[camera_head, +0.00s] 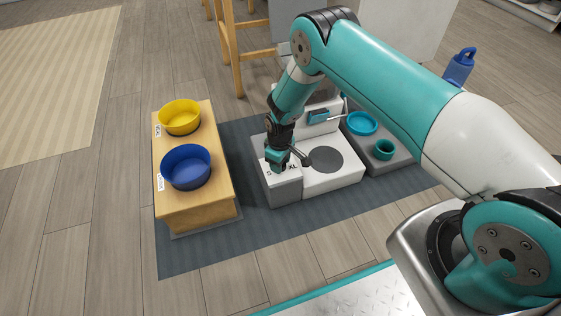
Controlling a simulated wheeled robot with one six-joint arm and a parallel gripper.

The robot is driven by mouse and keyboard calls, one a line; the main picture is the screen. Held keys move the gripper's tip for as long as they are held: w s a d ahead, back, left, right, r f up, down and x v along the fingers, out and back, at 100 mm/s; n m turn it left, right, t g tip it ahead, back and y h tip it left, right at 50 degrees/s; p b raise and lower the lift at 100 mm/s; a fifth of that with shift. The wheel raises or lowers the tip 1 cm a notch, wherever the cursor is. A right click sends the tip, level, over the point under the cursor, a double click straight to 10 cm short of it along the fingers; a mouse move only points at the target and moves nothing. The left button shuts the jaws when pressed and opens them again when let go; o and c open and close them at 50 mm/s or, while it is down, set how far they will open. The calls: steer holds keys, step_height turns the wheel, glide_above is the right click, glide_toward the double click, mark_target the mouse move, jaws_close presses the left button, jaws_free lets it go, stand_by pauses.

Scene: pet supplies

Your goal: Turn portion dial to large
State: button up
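The feeder (335,178) is a white and grey unit on the dark mat, with a round grey disc (326,160) on its top. A white panel (284,177) on its left front carries letters; an "S" and "XL" show, with the middle covered. My gripper (279,163) points down right over this panel, at the letters. It hides the portion dial, so I cannot see where the dial points. I cannot tell whether the fingers touch the dial or are open or shut.
A wooden stand (203,206) at left holds a yellow bowl (180,118) and a blue bowl (186,167). A grey tray (380,164) at right holds a teal dish (362,123) and a teal cup (384,149). A blue bottle (459,67) stands behind my arm. Mat (247,232) is clear in front.

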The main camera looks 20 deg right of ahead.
steer(key=o, duration=0.9)
step_height(320, 180, up, 17)
steer(key=p, duration=0.7)
steer(key=shift+r+p, duration=0.2)
steer(key=shift+p, duration=0.15)
steer(key=shift+r, duration=0.1)
steer(key=s+a+r+y, duration=0.15)
steer(key=s+r, duration=0.25)
steer(key=r, duration=0.8)
steer(key=s+a+r+y, duration=0.1)
steer(key=s+a+r, duration=0.3)
steer(key=r, duration=0.8)
steer(key=s+r+y+p, duration=0.1)
steer(key=s+r, duration=0.4)
steer(key=s, duration=0.3)
steer(key=s+d+r+m+p, duration=0.1)
steer(key=s+r, duration=0.3)
steer(key=s, duration=0.4)
steer(key=s+r+y+p, duration=0.1)
steer(key=s+r, duration=0.4)
steer(key=s, duration=0.2)
step_height(320, 180, up, 36)
steer(key=p, duration=3.6)
steer(key=shift+r, duration=0.2)
